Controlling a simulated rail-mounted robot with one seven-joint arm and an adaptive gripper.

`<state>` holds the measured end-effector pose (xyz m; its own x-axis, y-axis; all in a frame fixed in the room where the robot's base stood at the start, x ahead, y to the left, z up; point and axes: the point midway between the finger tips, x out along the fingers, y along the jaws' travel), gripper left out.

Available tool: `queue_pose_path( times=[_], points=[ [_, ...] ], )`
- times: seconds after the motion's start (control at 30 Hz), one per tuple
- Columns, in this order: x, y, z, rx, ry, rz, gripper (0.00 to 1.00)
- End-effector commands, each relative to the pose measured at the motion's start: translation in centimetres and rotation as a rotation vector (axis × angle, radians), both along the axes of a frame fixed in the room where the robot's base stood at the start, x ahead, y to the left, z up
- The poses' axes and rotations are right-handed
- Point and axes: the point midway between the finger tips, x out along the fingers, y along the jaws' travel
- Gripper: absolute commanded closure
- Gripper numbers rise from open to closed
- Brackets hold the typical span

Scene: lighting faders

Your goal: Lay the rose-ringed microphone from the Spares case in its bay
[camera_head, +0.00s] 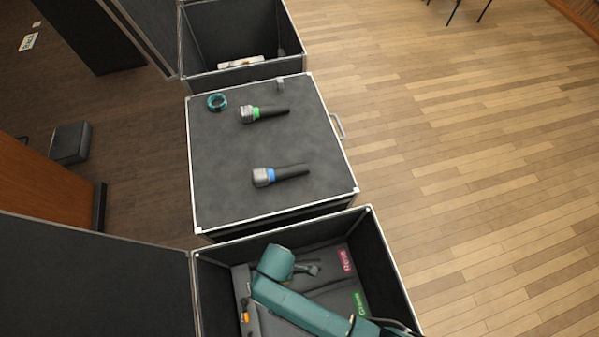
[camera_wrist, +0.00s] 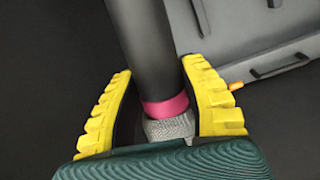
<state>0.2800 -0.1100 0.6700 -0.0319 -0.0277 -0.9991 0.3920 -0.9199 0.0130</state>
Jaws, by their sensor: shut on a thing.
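In the wrist view, the rose-ringed microphone (camera_wrist: 166,107) has a dark handle, a pink ring and a grey mesh head. It lies between the yellow fingers of my gripper (camera_wrist: 160,78), which is shut on it around the ring end. The mesh head is partly hidden by the teal gripper body. In the head view my teal arm reaches into the near open case (camera_head: 380,235). A pink label (camera_head: 345,260), apparently reading Rose, and a green label (camera_head: 360,302) mark its grey insert (camera_head: 330,285). Whether the microphone touches the insert cannot be told.
A closed case (camera_head: 220,160) behind carries a green-ringed microphone (camera_head: 264,113), a blue-ringed microphone (camera_head: 280,175) and a teal ring-shaped roll (camera_head: 217,102). Another open case (camera_head: 240,76) stands farther back. The near case's walls and raised lid (camera_head: 90,275) surround my arm.

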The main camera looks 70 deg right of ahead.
Motion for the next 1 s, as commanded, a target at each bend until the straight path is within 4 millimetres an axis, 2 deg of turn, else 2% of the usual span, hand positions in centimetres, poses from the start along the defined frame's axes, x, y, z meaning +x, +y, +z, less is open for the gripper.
queue_pose_path(
  times=[0.03,0.2,0.3,0.4,0.67,1.0],
  points=[
    [-0.9,-0.5,-5.0,0.000,0.005,0.017,0.98],
    [-3.5,-1.7,-13.2,0.001,0.014,0.096,0.98],
    [-4.8,-2.2,-16.4,0.002,0.018,0.134,0.98],
    [-5.5,-2.5,-18.0,0.001,0.019,0.159,0.98],
    [-5.9,-2.6,-18.8,0.001,0.020,0.172,0.98],
    [-5.9,-2.5,-21.9,0.002,0.022,0.172,0.98]
  ],
)
